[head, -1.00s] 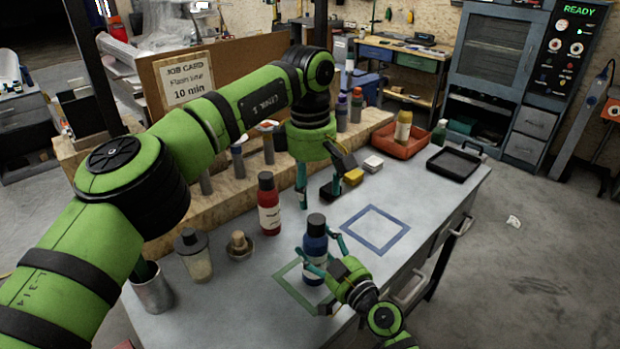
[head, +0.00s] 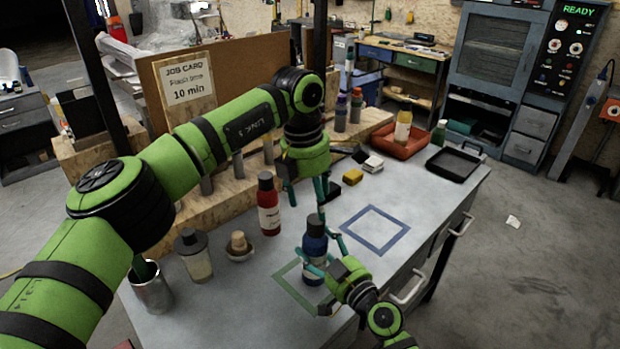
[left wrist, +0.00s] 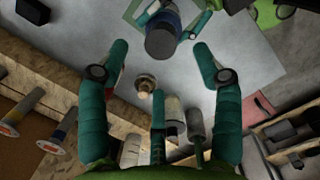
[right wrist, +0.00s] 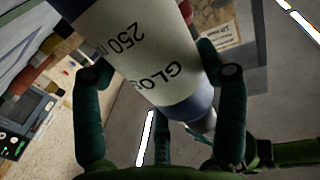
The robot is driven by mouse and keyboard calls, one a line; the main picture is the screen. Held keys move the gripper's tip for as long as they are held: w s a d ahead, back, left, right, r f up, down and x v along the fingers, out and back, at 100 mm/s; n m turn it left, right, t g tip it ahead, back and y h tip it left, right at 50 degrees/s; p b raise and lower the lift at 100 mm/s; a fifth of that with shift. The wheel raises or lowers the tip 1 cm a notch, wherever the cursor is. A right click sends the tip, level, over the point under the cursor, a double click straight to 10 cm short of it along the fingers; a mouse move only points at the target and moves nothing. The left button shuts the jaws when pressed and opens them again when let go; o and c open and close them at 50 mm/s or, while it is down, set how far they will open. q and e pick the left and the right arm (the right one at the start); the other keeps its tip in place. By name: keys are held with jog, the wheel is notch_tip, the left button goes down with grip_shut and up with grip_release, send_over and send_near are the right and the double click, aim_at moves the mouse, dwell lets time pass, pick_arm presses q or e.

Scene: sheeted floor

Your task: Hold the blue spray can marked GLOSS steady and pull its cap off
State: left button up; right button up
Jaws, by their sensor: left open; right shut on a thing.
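The blue spray can (head: 314,262) stands upright at the green taped square on the bench, its dark cap (head: 315,225) on top. In the right wrist view its white label (right wrist: 150,45) reads GLOSS and 250. My right gripper (head: 322,262) is shut around the can body from the right. My left gripper (head: 305,200) is open and empty, above and behind the can, pointing down. In the left wrist view the can's dark cap (left wrist: 162,43) lies just beyond the open fingertips (left wrist: 160,55).
A red bottle (head: 268,205) stands left of the can. A lidded jar (head: 194,255), a small dish with a knob (head: 239,247) and a metal cup (head: 151,289) are at the front left. A blue taped square (head: 375,229) is bare. An orange tray (head: 400,145) is at the back.

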aim_at(316, 218)
pick_arm(q)
jog(key=f, duration=0.6)
jog(key=shift+w+d+f, duration=0.15)
jog(key=shift+d+f, duration=0.05)
jog(key=shift+d, duration=0.15)
grip_shut()
jog(key=shift+r, duration=0.15)
jog(key=shift+r, duration=1)
pick_arm(e)
jog(key=shift+f, duration=0.1)
pick_arm(q)
jog(key=shift+w+d+r, duration=0.1)
jog(key=shift+r, duration=1.9)
pick_arm(e)
jog(key=o, duration=1.8)
jog(key=shift+c, duration=0.2)
